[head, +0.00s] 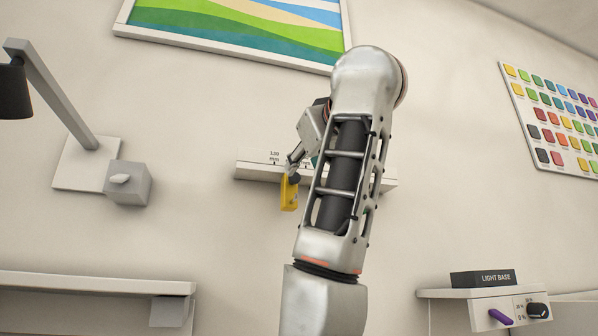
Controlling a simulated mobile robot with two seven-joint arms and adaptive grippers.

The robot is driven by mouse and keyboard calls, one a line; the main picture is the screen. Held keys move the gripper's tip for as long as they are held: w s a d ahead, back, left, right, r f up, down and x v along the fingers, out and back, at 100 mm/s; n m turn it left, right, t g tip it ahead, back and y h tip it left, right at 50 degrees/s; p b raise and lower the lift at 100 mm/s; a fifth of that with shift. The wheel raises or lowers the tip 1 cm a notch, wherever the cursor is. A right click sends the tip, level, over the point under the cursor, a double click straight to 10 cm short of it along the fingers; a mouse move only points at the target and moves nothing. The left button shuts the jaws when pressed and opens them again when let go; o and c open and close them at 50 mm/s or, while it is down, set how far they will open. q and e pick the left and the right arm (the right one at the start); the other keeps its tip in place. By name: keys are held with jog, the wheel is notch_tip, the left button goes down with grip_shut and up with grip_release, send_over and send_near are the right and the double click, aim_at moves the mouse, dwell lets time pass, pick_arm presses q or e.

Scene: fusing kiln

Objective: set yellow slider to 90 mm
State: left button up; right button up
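A yellow slider (289,193) hangs on a pale horizontal rail (256,171) on the wall. My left gripper is out of view.
A lamp (60,95) and a grey block with a knob (127,183) are on the left wall. Shelves stand lower left (95,284) and lower right (450,293), the latter with a dark LIGHT BASE box (483,278). A color chart (555,120) hangs at right.

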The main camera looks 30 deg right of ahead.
jog(key=v, duration=0.4)
jog(key=shift+s+a, duration=0.1)
jog(key=shift+s, duration=0.3)
